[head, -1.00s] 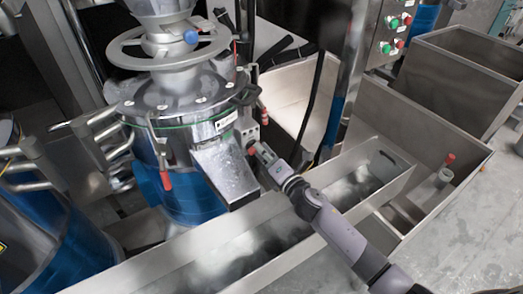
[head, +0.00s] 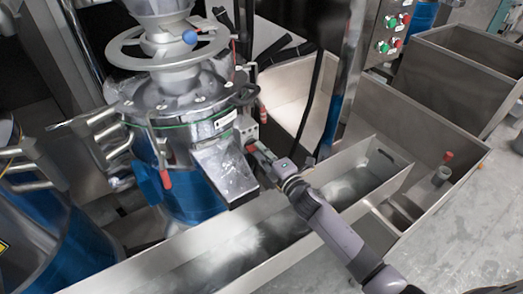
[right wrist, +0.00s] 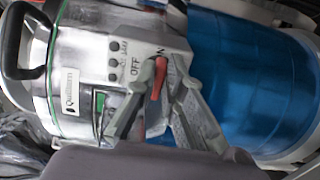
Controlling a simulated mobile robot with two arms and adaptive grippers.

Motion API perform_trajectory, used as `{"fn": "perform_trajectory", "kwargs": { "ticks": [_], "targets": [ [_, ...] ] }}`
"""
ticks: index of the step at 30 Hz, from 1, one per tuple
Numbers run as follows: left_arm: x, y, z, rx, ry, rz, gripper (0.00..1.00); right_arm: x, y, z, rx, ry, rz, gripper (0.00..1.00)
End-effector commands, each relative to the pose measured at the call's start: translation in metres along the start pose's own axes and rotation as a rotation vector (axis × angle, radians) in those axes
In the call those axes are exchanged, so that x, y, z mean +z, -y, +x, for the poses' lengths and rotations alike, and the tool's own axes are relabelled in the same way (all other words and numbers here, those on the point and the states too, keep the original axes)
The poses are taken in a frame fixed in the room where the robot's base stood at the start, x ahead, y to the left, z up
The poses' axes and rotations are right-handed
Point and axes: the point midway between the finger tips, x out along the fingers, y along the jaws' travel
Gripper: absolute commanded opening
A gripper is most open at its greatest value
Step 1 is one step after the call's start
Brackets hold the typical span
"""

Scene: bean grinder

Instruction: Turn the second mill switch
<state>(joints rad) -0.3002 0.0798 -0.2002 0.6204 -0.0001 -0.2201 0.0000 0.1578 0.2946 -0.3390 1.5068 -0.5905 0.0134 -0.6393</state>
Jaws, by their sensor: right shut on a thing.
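The mill (head: 165,105) is a steel-topped drum with a blue lower body, left of centre in the head view. Its switch box (right wrist: 120,60), marked OFF, shows in the right wrist view with a red switch (right wrist: 159,76). My right gripper (right wrist: 155,95) is shut on the red switch, with a finger on either side of it. In the head view my right gripper (head: 254,149) reaches the mill's side, right of the metal chute (head: 224,172). The fingertips are small there. My left gripper is not in view.
A long metal trough (head: 392,168) runs below the chute and my right arm. Steel bins (head: 430,125) stand at the right. A panel with green and red buttons (head: 393,32) is at the top. Another blue drum (head: 60,240) stands at lower left.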

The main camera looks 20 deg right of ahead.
Motion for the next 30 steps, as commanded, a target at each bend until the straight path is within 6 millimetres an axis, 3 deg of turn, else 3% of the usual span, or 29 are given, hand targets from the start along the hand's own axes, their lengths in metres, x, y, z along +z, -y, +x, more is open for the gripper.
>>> {"fn": "perform_trajectory", "kwargs": {
  "ticks": [9,10,19,30],
  "targets": [
    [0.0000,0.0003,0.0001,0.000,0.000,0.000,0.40,-0.0002,0.0014,-0.0004,-0.002,0.000,0.006,0.00],
    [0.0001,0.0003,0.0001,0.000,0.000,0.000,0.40,-0.0002,0.0015,-0.0004,-0.002,0.000,0.006,0.11],
    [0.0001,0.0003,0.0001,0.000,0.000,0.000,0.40,-0.0002,0.0007,-0.0002,-0.001,0.000,0.004,0.30],
    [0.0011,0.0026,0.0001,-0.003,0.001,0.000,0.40,0.0000,0.0014,-0.0065,-0.002,0.000,0.003,0.30]
  ]
}}
